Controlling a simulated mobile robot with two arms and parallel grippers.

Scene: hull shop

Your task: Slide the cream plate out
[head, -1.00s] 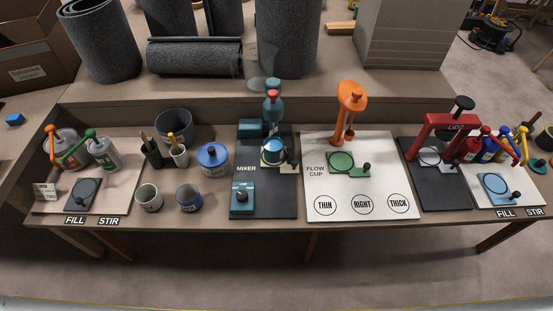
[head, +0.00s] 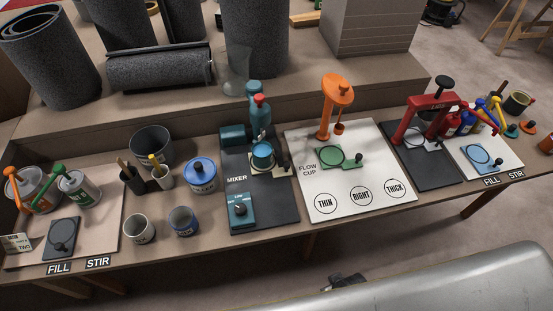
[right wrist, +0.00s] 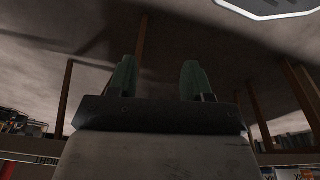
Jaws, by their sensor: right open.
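The cream plate (head: 282,171) lies on the dark mixer board (head: 262,210), under the blue-green mixer. A teal cup (head: 262,155) stands on it and hides much of it. A dark knob (head: 286,159) rises at its right end. My right gripper (right wrist: 158,78) shows in the right wrist view with two green fingers apart and nothing between them. In the head view a small dark shape at the bottom, in front of the table, may be part of it. My left gripper is in neither view.
The white flow cup board (head: 390,165) with a green plate (head: 352,163) lies to the right, then a red press (head: 428,115). A grey curved surface fills the lower right.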

